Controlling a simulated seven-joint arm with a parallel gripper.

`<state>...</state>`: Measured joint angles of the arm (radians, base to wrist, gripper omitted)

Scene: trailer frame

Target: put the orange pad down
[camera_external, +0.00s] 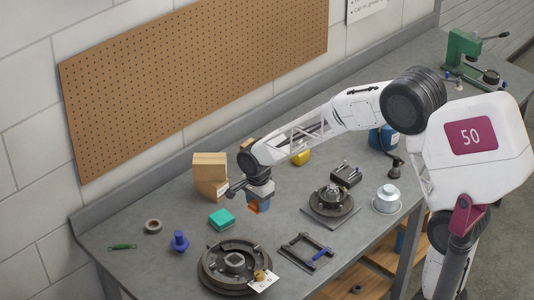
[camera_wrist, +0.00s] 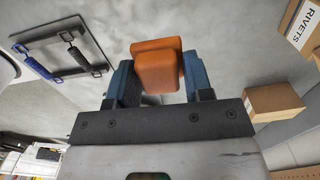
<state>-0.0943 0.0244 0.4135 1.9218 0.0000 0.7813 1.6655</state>
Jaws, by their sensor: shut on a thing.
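An orange pad (camera_wrist: 158,67) is held between the two blue-grey fingers of my gripper (camera_wrist: 160,82) in the wrist view. In the external view the pad (camera_external: 253,207) shows under my gripper (camera_external: 259,200), which points down over the middle of the grey workbench. My gripper is shut on the pad. The pad appears to be above the bench top, but the exact gap cannot be told. A teal pad (camera_external: 222,219) lies on the bench just left of my gripper.
Cardboard boxes (camera_external: 210,172) stand behind my gripper. A round dark metal hub (camera_external: 235,268) lies in front, a second hub (camera_external: 332,201) to the right.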

